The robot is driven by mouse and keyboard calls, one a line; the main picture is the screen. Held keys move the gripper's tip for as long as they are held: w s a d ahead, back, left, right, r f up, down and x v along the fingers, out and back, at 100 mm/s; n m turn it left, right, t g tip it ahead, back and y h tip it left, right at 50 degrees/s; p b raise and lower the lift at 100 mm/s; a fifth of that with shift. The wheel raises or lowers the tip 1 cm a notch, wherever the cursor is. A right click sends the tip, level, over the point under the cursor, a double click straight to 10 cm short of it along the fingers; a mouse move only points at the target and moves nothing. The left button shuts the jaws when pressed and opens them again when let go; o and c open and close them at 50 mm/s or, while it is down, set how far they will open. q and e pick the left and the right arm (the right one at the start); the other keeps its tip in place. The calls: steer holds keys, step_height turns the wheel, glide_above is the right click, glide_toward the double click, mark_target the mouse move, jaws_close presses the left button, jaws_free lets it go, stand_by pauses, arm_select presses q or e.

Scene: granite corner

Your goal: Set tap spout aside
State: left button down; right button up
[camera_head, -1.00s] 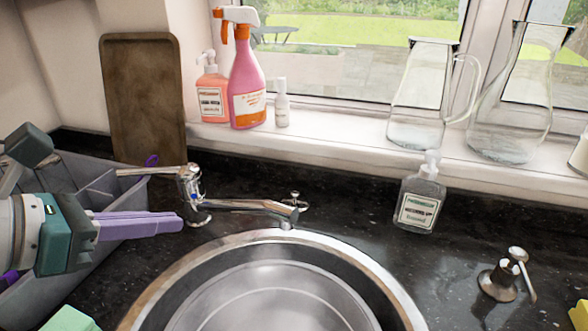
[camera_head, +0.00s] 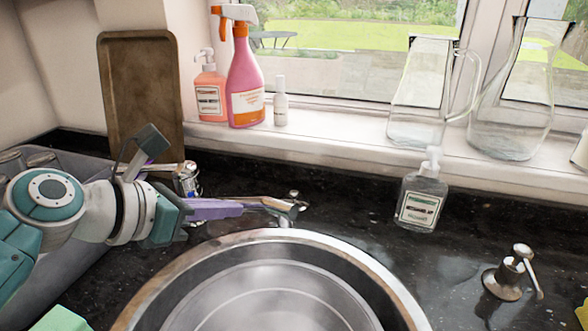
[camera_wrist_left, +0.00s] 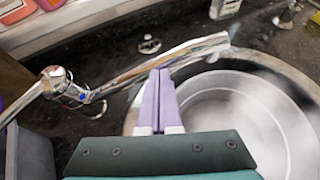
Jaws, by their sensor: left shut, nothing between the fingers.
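The chrome tap stands behind the round sink (camera_head: 330,249). Its spout (camera_head: 274,204) points right, with its tip over the sink's back rim. In the left wrist view the spout (camera_wrist_left: 196,50) runs from the tap body (camera_wrist_left: 58,82) to the upper right. My left gripper (camera_head: 243,208) is shut and empty, its purple fingers beside the spout on the sink side. In the left wrist view the fingertips (camera_wrist_left: 159,74) are right at the spout's near edge; I cannot tell whether they touch it. The gripper and arm hide part of the tap body. My right gripper is not in view.
A clear soap bottle (camera_head: 421,196) stands on the counter to the right, with a metal dispenser (camera_head: 513,273) nearer the front. A grey bin (camera_head: 63,270) is at the left. Spray bottle (camera_head: 246,82) and glass jugs (camera_head: 417,95) stand on the sill.

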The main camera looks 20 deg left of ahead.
mark_target(246, 199)
arm_select(q)
steer(key=w+p, duration=0.1)
steer(key=w+d+n+y, duration=0.1)
steer(key=p, duration=0.1)
steer(key=shift+w+d+r+n+y+p, duration=0.15)
steer(key=shift+w+d+n+y+p, duration=0.15)
steer(key=shift+w+p, duration=0.1)
steer(key=shift+w, duration=0.45)
